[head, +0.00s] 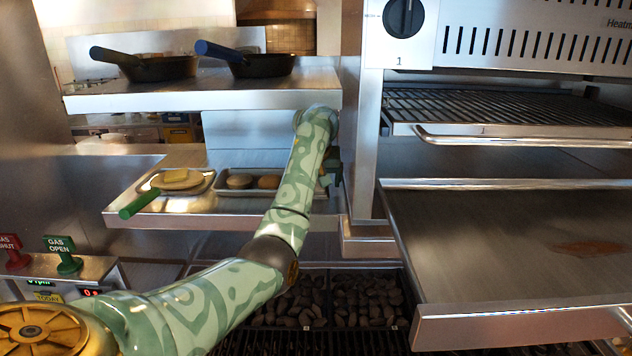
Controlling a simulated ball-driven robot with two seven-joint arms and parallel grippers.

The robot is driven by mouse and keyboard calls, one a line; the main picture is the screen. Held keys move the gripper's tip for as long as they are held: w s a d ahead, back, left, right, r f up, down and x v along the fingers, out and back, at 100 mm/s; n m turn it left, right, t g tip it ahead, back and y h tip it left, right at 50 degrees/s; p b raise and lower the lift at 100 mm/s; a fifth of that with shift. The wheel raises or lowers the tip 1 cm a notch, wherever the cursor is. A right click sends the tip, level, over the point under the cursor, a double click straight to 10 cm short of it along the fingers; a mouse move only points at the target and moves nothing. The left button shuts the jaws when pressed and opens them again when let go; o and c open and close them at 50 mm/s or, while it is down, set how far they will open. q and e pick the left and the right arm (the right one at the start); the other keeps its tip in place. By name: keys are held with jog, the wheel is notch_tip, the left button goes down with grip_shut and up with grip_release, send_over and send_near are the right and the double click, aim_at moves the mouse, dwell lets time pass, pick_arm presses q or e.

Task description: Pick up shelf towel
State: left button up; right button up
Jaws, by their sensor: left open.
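I cannot make out a shelf towel; my left arm covers part of the shelves' right end. My left gripper (332,172) is at the right end of the lower shelf (160,220), beside the steel post. It is small and dark here, partly hidden behind my own forearm, and I see nothing held in it. The upper shelf (200,100) is above it. My right gripper is out of view.
Two dark pans (160,68) (262,65) stand on the upper shelf. The lower shelf holds a food tray (205,183), a second tray with buns (240,182) and a green handle (138,204). A grill (500,108) is right; charcoal (365,300) lies below.

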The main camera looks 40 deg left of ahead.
pick_arm(q)
jog(key=shift+w+a+f+p, duration=0.1)
jog(key=shift+w+a+p, duration=0.3)
jog(key=shift+w+a, duration=0.65)
jog(key=shift+w+a+f, duration=0.15)
jog(key=shift+w+f, duration=0.05)
jog(key=shift+f, duration=0.2)
jog(key=c, duration=1.1)
jog(key=shift+r, duration=0.1)
